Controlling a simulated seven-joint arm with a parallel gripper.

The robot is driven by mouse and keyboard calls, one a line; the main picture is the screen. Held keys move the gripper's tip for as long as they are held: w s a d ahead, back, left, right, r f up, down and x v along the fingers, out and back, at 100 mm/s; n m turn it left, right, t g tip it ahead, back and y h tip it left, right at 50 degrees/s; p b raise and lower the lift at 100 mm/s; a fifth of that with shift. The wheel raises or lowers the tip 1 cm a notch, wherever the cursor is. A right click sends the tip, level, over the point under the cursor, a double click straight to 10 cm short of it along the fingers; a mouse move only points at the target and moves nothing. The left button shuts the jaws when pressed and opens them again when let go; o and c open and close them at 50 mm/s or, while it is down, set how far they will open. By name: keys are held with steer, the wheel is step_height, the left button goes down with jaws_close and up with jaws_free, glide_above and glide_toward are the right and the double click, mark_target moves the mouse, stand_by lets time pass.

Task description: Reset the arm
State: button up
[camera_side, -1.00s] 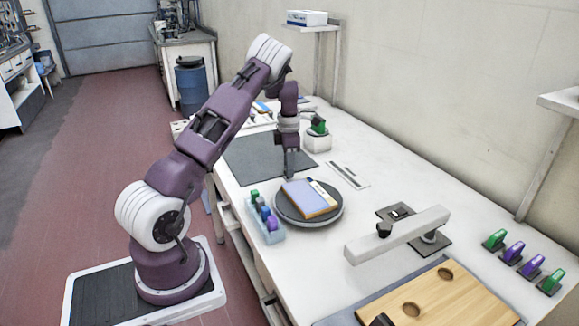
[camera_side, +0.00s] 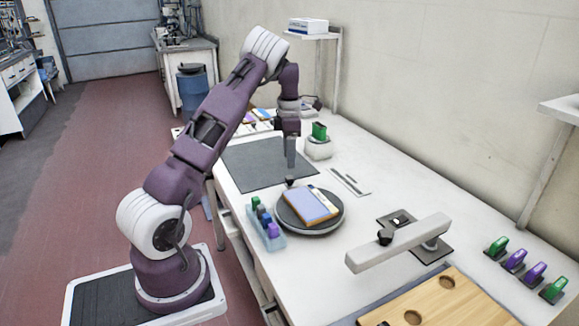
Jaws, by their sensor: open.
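My arm reaches from its base at the left over the white table. My gripper (camera_side: 290,180) points down at the back edge of the round dark turntable (camera_side: 318,230). A blue-purple panel with an orange edge (camera_side: 308,206) lies flat on the turntable. The gripper is open, with nothing seen between its fingers. Its fingertips are small, and I cannot tell whether they touch anything.
A light blue rack (camera_side: 277,242) with several coloured pieces stands left of the turntable. A white block with a green piece (camera_side: 319,132) stands behind. A grey bar fixture (camera_side: 398,243) and wooden board (camera_side: 455,295) lie at the front right. The dark mat (camera_side: 250,165) is bare.

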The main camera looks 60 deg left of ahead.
steer(key=shift+r, duration=0.2)
steer(key=shift+d+r, duration=0.2)
steer(key=shift+r, duration=0.05)
steer(key=s+d+r+m+t+h, duration=0.1)
steer(key=s+d+r+m, duration=0.1)
steer(key=d+r+m, duration=0.75)
steer(key=s+d+r+m+t, duration=0.2)
steer(key=d+r+m, duration=0.3)
steer(key=d, duration=0.7)
steer(key=s+d+m+t, duration=0.1)
steer(key=s+d+m, duration=0.6)
steer(key=s+m, duration=0.2)
steer(key=s+d+r+m+t+y, duration=0.1)
steer(key=s+d+m, duration=0.6)
steer(key=s+m, duration=0.2)
steer(key=shift+s+d+r+t, duration=0.3)
steer(key=shift+s+d, duration=0.1)
steer(key=shift+s, duration=0.25)
